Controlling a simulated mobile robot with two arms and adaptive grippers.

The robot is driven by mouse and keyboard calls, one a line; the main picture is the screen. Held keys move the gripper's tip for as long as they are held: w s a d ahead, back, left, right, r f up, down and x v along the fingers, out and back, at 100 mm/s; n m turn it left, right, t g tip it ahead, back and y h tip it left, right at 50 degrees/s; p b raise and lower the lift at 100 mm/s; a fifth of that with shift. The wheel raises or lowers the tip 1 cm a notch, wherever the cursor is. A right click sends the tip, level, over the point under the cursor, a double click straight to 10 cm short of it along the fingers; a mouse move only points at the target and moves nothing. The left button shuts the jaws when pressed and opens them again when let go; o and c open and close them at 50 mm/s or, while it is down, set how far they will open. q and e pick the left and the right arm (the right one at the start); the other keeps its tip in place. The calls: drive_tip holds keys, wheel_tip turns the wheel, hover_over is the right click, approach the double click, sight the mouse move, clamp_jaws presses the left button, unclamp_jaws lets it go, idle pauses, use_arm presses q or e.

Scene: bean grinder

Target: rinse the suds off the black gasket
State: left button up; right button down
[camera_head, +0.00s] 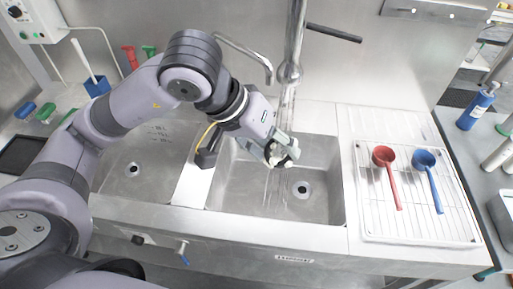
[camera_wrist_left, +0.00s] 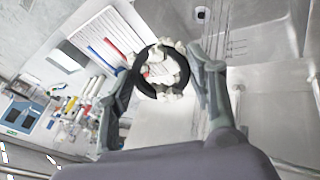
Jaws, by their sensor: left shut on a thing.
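My left gripper (camera_head: 279,150) is shut on the black gasket (camera_head: 274,157) above the right sink basin (camera_head: 240,185). In the left wrist view the gasket (camera_wrist_left: 139,73) is a black ring pinched between the two fingers of my left gripper (camera_wrist_left: 166,68). The tap (camera_head: 289,72) stands above the basin, with thin streams of water (camera_head: 286,108) falling close to the gripper. Whether the water touches the gasket is hard to tell. My right gripper is out of view.
A second basin (camera_head: 150,180) lies to the left, past a divider. A red scoop (camera_head: 384,157) and a blue scoop (camera_head: 425,161) lie on a wire rack (camera_head: 410,232) at right. A curved spout (camera_head: 262,62) reaches near my left arm.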

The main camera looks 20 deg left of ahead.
use_arm(q)
drive_tip(key=shift+s+d+r, duration=0.4)
drive_tip(key=shift+d+r, duration=0.2)
drive_tip(key=shift+d, duration=0.2)
drive_tip(key=w+a+f, duration=0.1)
drive_tip(key=w+a, duration=0.1)
drive_tip(key=w, duration=0.4)
drive_tip(key=w+a+f+b, duration=0.1)
drive_tip(key=w+a+f, duration=0.1)
drive_tip(key=w, duration=0.5)
drive_tip(key=shift+w, duration=0.3)
drive_tip(key=shift+a, duration=0.1)
drive_tip(key=shift+d, duration=0.2)
drive_tip(key=shift+d+b, duration=0.3)
drive_tip(key=shift+d, duration=0.05)
